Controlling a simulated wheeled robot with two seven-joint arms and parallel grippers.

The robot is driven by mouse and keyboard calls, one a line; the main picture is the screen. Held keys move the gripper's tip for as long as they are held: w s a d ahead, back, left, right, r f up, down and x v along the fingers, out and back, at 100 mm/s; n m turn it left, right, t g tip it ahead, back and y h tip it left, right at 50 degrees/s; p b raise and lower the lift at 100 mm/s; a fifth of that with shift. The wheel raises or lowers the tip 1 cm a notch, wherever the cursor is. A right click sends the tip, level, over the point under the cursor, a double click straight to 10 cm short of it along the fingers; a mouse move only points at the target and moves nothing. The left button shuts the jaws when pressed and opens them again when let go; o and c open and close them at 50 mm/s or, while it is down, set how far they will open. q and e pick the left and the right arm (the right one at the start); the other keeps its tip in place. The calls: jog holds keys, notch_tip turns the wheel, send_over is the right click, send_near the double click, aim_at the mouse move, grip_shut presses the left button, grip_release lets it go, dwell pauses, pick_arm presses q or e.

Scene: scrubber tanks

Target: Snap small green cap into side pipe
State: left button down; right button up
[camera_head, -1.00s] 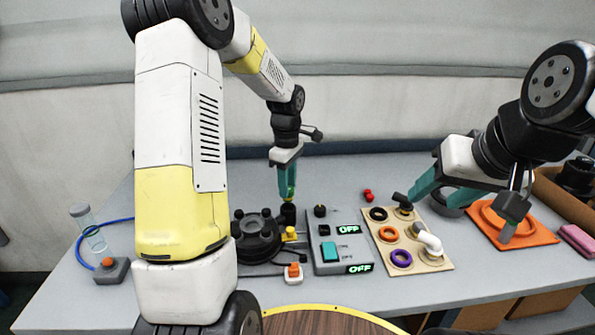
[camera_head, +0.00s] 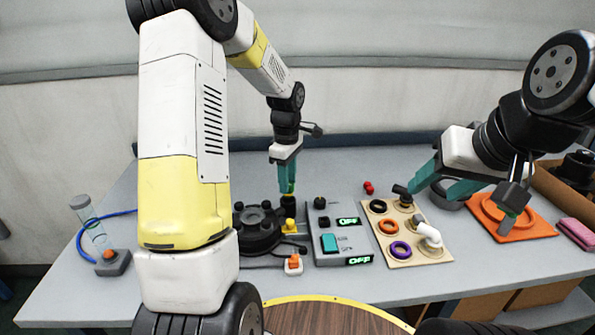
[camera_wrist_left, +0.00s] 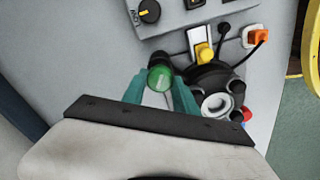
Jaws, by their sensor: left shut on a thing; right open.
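The small green cap (camera_wrist_left: 159,78) shows in the left wrist view between the teal fingers of my left gripper (camera_wrist_left: 161,88). My left gripper (camera_head: 287,190) is shut on it. In the head view the fingers point down, just above the black side pipe (camera_head: 288,206), and mostly hide the cap. In the left wrist view a dark round end (camera_wrist_left: 160,60) lies right behind the cap; I cannot tell whether the cap touches it or sits in it.
A dark round tank part (camera_head: 257,229) stands left of the pipe, with a yellow piece (camera_head: 290,226) close by. A grey switch panel (camera_head: 339,246) is to the right. Farther right are the beige board (camera_head: 434,256) with rings and an orange mat (camera_head: 540,227).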

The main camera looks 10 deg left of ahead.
pick_arm(q)
jog(key=shift+f, duration=1.8)
dwell(2.6)
grip_release()
dwell(0.4)
jog(key=shift+r, duration=0.2)
jog(key=shift+r, duration=3.35)
